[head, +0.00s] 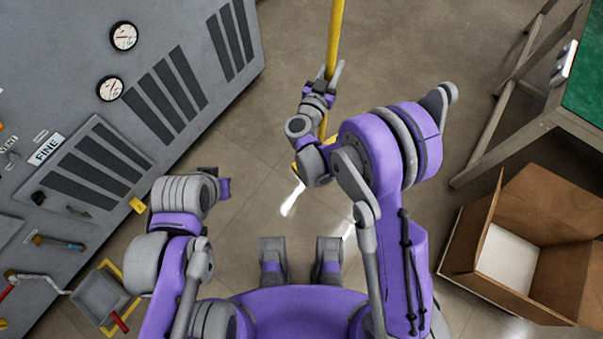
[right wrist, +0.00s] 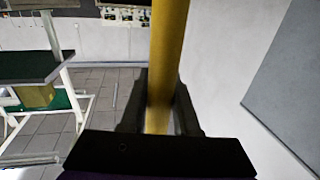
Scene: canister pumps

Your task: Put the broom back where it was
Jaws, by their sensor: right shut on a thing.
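The broom's long yellow handle (head: 336,35) runs upright from the top of the head view down through my right gripper (head: 325,80). The gripper is shut on it. In the right wrist view the handle (right wrist: 166,70) stands between the two dark fingers of the right gripper (right wrist: 160,110). A small yellow part (head: 295,169) shows low down beside my right arm; most of the broom's lower end is hidden by that arm. My left gripper (head: 222,187) is partly visible at the end of the left arm, away from the broom; its jaws cannot be made out.
A grey machine cabinet (head: 185,40) with gauges and vents fills the left. An open cardboard box (head: 480,240) stands at the lower right, below a green-topped table (head: 585,85). The middle floor is clear.

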